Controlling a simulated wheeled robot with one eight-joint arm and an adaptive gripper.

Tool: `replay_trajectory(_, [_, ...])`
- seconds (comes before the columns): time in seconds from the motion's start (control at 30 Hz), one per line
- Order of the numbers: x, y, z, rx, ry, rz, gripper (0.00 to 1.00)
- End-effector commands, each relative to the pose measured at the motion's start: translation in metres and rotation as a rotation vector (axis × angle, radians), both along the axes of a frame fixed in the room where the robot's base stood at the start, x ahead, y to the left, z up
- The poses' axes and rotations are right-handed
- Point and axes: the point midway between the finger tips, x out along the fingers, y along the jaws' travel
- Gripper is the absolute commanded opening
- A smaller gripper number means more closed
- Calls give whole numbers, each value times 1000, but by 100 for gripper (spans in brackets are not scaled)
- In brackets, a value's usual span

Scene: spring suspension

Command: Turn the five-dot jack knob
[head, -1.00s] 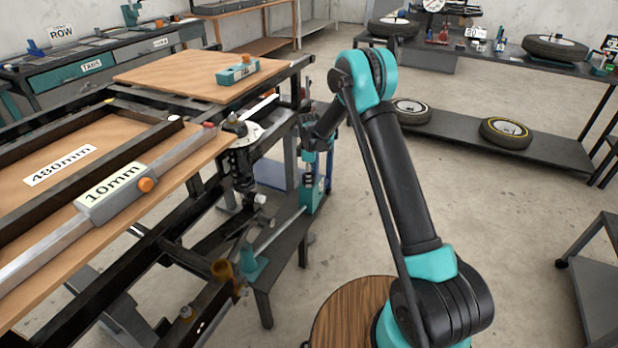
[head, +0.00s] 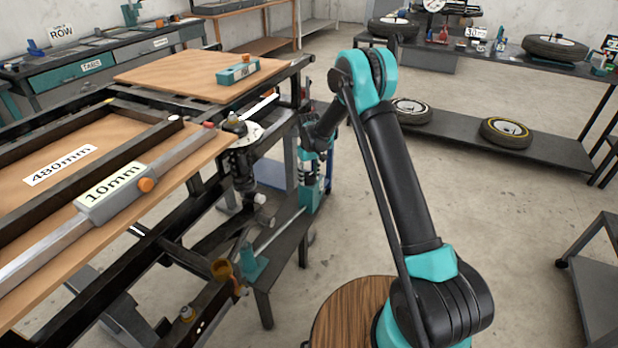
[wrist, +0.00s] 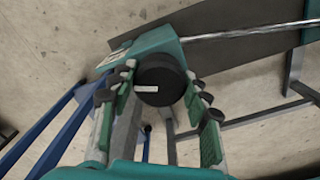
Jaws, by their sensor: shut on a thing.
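A round black knob (wrist: 160,80) with a short white mark on its face sits at the end of a teal jack (wrist: 150,48) in the wrist view. No dots can be made out on it. My gripper (wrist: 163,90) has its fingers on the left and right sides of the knob and is shut on it. In the head view the jack (head: 309,195) stands at the right side of the dark frame. My wrist hides the knob and fingers there.
A metal rod (wrist: 250,32) runs from the jack in the wrist view. A spring strut (head: 243,168) hangs on the frame left of the jack. A low dark bench (head: 275,258) carries the jack. Open concrete floor lies to the right.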

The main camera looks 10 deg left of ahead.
Motion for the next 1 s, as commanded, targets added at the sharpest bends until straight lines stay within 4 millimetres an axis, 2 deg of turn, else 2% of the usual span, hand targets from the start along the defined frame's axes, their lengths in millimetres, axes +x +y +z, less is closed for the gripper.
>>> replay_trajectory(1.0, [0, 1, 0, 0, -1, -961, 18])
